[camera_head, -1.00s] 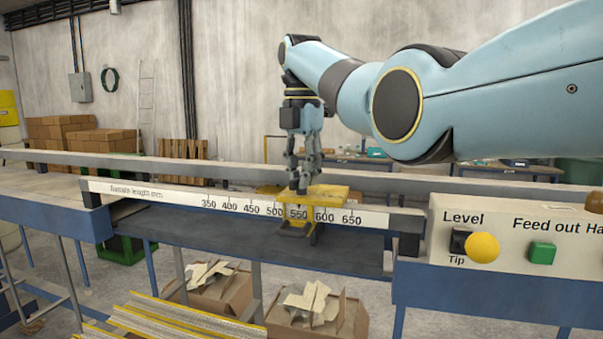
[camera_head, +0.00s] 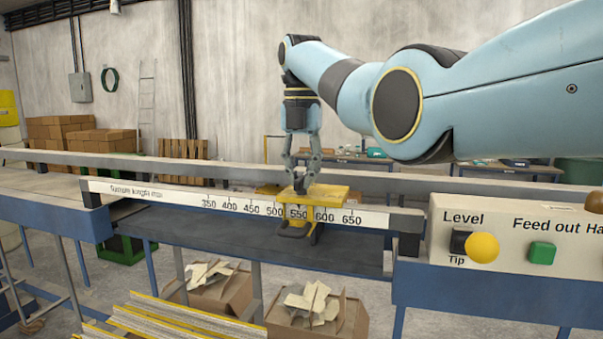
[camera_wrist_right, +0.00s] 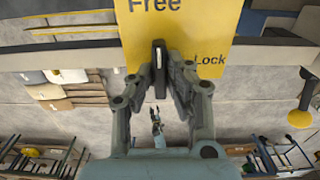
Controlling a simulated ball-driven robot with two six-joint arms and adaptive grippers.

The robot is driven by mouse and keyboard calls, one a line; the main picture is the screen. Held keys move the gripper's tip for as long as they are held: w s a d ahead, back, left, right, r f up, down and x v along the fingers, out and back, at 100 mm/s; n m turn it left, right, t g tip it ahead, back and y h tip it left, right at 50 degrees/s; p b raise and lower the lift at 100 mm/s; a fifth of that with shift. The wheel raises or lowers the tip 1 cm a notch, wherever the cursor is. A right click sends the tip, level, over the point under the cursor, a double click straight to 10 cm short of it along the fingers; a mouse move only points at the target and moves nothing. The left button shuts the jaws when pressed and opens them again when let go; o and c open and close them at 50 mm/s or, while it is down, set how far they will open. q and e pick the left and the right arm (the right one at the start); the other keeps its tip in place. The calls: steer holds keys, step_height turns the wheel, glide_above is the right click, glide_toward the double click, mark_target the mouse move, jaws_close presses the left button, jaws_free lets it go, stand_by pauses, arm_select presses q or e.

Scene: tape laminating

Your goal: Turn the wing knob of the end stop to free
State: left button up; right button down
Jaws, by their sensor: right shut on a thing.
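The end stop (camera_head: 331,196) is a yellow plate on the ruled rail, near the 550 mark. In the right wrist view its yellow plate (camera_wrist_right: 220,25) bears the words Free, at the top, and Lock, at the lower right. The dark wing knob (camera_wrist_right: 159,68) stands between my fingertips, its long side running up the picture towards Free. My right gripper (camera_head: 301,188) points down over the plate and is shut on the knob; its fingers hide part of the knob. My left gripper is not seen in the head view.
A control panel (camera_head: 505,233) with a yellow knob and a green button stands at the right. Cartons with scraps (camera_head: 315,318) stand on the floor below.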

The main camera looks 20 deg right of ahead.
mark_target(302, 177)
steer(key=c, duration=1.3)
jaws_free()
step_height(302, 177, up, 12)
